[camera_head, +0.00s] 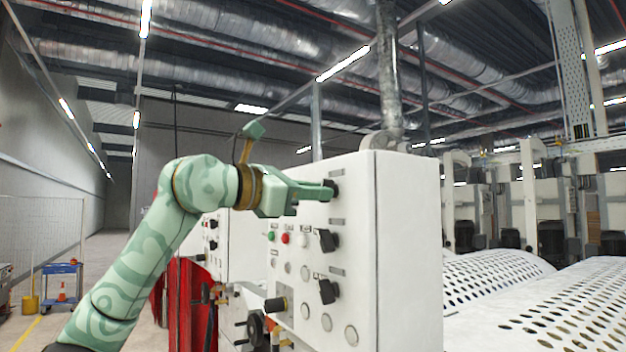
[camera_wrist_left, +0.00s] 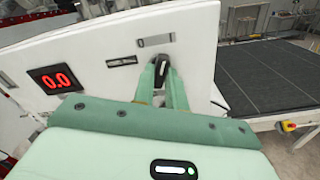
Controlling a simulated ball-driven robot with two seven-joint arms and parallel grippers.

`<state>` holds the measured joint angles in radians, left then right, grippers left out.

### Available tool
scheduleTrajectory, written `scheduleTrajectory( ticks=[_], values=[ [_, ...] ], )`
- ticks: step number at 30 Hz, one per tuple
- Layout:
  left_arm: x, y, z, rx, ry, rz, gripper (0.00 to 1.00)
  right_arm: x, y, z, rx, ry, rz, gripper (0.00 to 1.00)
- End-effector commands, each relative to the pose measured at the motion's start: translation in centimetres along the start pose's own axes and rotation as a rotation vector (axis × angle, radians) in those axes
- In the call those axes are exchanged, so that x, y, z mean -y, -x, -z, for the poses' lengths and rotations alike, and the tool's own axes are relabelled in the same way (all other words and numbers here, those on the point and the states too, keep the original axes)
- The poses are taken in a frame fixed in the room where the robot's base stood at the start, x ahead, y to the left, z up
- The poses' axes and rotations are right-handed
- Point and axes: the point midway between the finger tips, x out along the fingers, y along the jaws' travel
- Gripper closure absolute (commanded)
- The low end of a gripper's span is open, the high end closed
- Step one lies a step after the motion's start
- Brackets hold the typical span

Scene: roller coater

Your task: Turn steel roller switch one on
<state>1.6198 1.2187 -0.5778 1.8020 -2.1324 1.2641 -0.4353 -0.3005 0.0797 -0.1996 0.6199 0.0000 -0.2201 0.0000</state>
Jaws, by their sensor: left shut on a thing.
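My left gripper (camera_head: 328,191) is at the upper part of the white control panel (camera_head: 349,175), its fingers reaching in from the left. It is shut on a black rotary switch (camera_head: 334,187), the topmost of three in a column. In the left wrist view the two green fingers (camera_wrist_left: 163,80) stand on either side of the black switch (camera_wrist_left: 162,68), whose light pointer line is tilted. A blank-looking label plate (camera_wrist_left: 156,40) sits above it. Two more black switches, a middle one (camera_head: 327,240) and a lower one (camera_head: 327,291), are below. My right gripper is not in view.
Green (camera_head: 271,236) and red (camera_head: 285,238) buttons sit left of the middle switch. A red digital display (camera_wrist_left: 55,79) reads 0.0. A black knob (camera_head: 275,305) juts from the lower panel.

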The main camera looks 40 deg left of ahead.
Motion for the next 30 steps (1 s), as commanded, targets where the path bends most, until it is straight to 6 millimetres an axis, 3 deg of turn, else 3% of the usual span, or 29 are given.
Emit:
scheduleTrajectory(
  ticks=[9,25,26,27,30],
  values=[
    [-0.05,0.03,-0.08,0.001,-0.114,0.000,1.00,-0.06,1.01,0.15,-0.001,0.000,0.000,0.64],
    [-0.02,0.03,-0.01,0.001,-0.137,-0.001,1.00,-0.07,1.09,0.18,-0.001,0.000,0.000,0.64],
    [-0.02,0.03,-0.01,0.001,-0.137,-0.001,0.78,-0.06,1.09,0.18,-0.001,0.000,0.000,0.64],
    [-0.02,0.03,-0.02,0.001,-0.137,-0.001,0.67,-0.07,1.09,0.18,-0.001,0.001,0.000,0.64],
    [-0.01,0.03,-0.01,0.001,-0.136,-0.001,0.65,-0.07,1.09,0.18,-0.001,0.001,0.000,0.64]
  ],
)
